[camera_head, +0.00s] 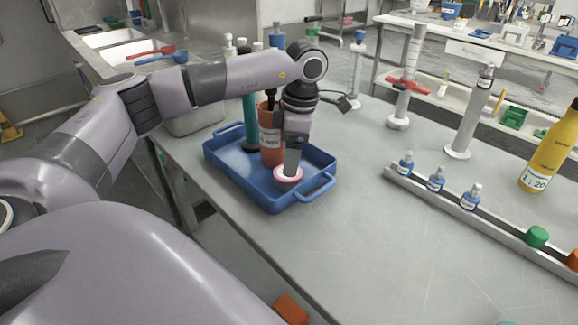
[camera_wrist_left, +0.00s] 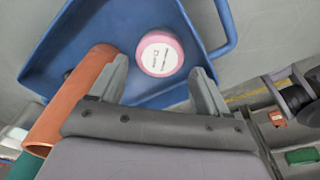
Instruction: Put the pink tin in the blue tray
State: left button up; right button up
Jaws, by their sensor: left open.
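The pink tin (camera_head: 287,180), with a white labelled lid, sits inside the blue tray (camera_head: 225,167) near its front right side. In the left wrist view the tin (camera_wrist_left: 158,52) rests on the floor of the tray (camera_wrist_left: 85,30). My left gripper (camera_head: 290,172) points down just above the tin. In the left wrist view its fingers (camera_wrist_left: 162,82) are apart, with the tin just beyond and between the tips, and nothing is held. In the head view the gripper hides part of the tin. My right gripper is not in view.
A metal rail (camera_head: 500,228) with small blue-labelled bottles lies to the right, near a yellow bottle (camera_head: 550,155). The grey table in front of the tray is clear.

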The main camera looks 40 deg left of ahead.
pick_arm(q)
notch_tip(320, 180, up, 7)
jog(key=shift+w+d+r, duration=0.15)
jog(key=shift+w+d, duration=0.15)
jog(key=shift+d, duration=0.05)
dwell(0.5)
